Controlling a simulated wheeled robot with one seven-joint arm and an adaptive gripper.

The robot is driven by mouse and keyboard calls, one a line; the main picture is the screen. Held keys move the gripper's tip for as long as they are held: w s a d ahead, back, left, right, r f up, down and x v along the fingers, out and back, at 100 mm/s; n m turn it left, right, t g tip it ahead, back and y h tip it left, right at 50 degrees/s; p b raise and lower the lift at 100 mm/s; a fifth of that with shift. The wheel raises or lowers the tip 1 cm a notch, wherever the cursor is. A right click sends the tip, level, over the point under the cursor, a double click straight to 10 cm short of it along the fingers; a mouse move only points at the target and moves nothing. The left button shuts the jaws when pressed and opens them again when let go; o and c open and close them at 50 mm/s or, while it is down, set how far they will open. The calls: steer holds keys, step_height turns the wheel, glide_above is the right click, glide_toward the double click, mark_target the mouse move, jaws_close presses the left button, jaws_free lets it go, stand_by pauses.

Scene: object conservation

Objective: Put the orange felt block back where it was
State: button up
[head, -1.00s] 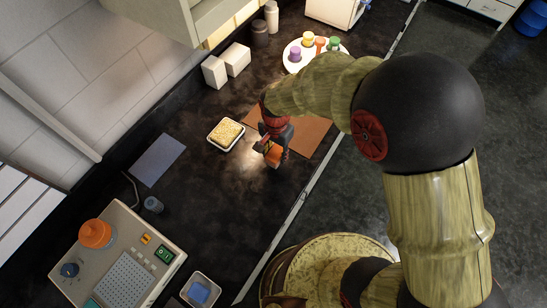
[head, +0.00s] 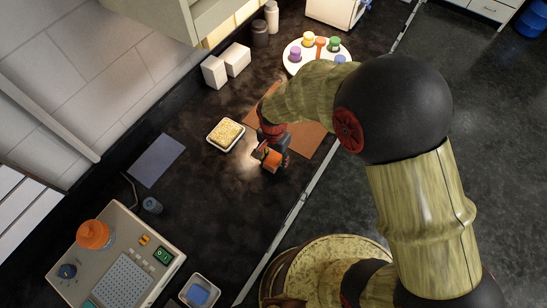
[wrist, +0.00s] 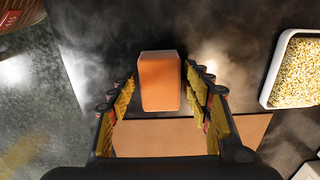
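The orange felt block (head: 271,161) is on the dark counter at the front left edge of a flat orange-brown sheet (head: 307,140). In the wrist view the block (wrist: 160,82) stands between the fingertips of my gripper (wrist: 160,78), with a narrow dark gap showing beside it. My gripper (head: 273,155) looks open around the block, not pressed on it. The sheet also shows in the wrist view (wrist: 190,135), nearer the palm. The block's underside is hidden, and my arm hides part of the sheet.
A white tray of yellow grains (head: 226,134) stands close left of the gripper. A white plate (head: 292,65) with coloured pegs is behind. A grey-blue sheet (head: 157,160), a control box (head: 115,265) and a small tray with blue inside (head: 200,292) lie left and in front. Bare counter lies between.

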mark_target(274, 158)
steer(key=shift+o, duration=0.2)
steer(key=shift+r, duration=0.1)
step_height(274, 158, up, 12)
steer(key=p, duration=0.2)
steer(key=s+d+r+n+t, duration=0.2)
steer(key=d+r+t, duration=0.1)
steer(key=d+r, duration=1)
steer(key=s+d+r+n+t, duration=0.2)
steer(key=s+d+r+n, duration=0.2)
steer(key=s+d+r, duration=0.4)
steer(key=s+r, duration=0.1)
steer(key=s, duration=0.2)
steer(key=shift+s+r+t, duration=0.3)
steer(key=shift+s+r, duration=0.05)
step_height(274, 158, down, 5)
steer(key=b, duration=0.5)
steer(key=shift+f, duration=0.2)
